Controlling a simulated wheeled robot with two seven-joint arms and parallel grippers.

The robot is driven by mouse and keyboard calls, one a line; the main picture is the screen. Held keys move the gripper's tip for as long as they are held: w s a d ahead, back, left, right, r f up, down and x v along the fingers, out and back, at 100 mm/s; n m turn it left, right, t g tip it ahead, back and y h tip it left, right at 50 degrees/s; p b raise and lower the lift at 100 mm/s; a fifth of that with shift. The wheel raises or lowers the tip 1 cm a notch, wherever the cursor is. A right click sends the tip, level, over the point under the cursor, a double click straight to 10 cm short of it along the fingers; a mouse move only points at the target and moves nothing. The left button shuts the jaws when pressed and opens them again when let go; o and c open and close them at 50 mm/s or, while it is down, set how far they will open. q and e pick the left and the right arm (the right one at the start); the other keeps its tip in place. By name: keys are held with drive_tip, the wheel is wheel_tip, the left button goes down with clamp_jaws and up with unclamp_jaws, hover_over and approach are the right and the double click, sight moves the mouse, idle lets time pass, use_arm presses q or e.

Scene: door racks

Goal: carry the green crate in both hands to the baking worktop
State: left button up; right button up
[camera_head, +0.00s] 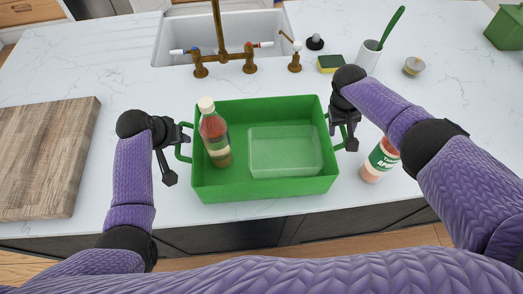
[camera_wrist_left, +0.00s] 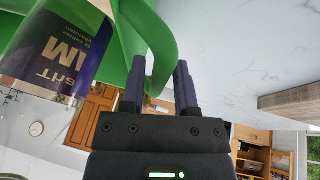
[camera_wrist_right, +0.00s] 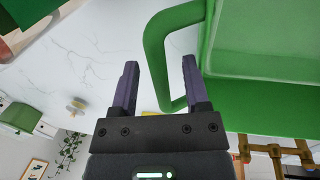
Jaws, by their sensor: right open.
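The green crate (camera_head: 265,189) stands upright on the white marble worktop, with a looped handle at each end. It holds a bottle (camera_head: 214,135) with a white cap, at its left, and a clear rectangular container (camera_head: 285,150). My left gripper (camera_head: 178,152) is at the left handle. In the left wrist view its fingers (camera_wrist_left: 158,78) are apart, with the green handle (camera_wrist_left: 165,50) between them. My right gripper (camera_head: 341,130) is at the right handle. In the right wrist view its fingers (camera_wrist_right: 160,75) are open either side of the handle (camera_wrist_right: 156,55). No baking worktop can be identified.
A wooden board (camera_head: 45,150) lies at the left. A labelled bottle (camera_head: 378,163) stands right of the crate, by my right forearm. Behind are a sink (camera_head: 180,35), brass taps (camera_head: 249,60), a sponge (camera_head: 330,64) and a cup (camera_head: 368,56) with a green-handled brush.

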drive_tip(key=shift+f, duration=0.1)
use_arm(q)
clamp_jaws()
use_arm(e)
drive_tip(key=c, duration=0.6)
clamp_jaws()
idle(0.6)
